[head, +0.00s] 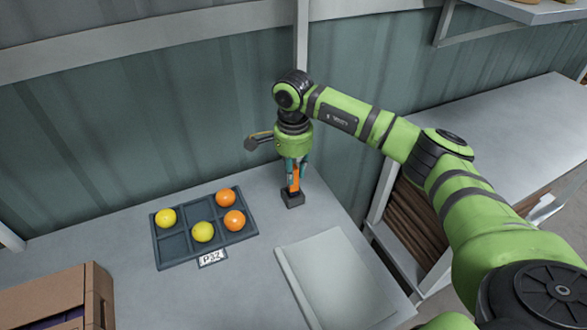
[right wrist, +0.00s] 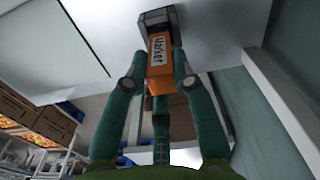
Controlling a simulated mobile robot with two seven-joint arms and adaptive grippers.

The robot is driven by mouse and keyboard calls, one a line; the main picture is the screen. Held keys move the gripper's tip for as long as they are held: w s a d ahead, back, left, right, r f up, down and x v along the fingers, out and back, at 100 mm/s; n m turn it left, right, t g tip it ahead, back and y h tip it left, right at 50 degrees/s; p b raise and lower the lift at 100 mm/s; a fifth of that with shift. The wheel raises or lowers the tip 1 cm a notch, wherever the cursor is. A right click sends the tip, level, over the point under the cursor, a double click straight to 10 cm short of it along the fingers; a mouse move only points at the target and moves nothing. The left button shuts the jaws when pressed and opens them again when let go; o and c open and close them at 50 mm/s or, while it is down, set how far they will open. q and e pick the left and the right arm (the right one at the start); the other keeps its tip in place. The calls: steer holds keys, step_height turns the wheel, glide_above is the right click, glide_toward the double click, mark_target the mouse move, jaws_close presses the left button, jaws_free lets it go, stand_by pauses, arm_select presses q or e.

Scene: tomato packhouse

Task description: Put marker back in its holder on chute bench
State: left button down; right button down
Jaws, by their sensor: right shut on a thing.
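The orange marker (head: 294,182) stands roughly upright in the fingers of my right gripper (head: 295,166) near the back of the grey bench (head: 262,215). In the right wrist view the fingers close around the marker (right wrist: 160,62), and its white label reads "Marker". The small dark holder (head: 292,200) stands on the bench directly below it. The marker's lower end meets the holder (right wrist: 157,18); I cannot tell how deep it sits. My left gripper is out of view.
A dark compartment tray (head: 178,243) with several yellow and orange tomatoes lies left of the holder, with a "P32" card (head: 212,258) at its front. A pale flat panel (head: 335,275) lies in front to the right. A cardboard box (head: 50,293) is at lower left. A corrugated wall (head: 150,120) rises behind.

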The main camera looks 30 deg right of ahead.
steer(key=shift+f+b, duration=0.9)
steer(key=shift+f, duration=0.2)
steer(key=c, duration=1)
jaws_free()
steer(key=shift+c, duration=1.3)
steer(key=shift+r+p, duration=2.1)
steer(key=shift+r, duration=1.45)
steer(key=shift+f, duration=0.1)
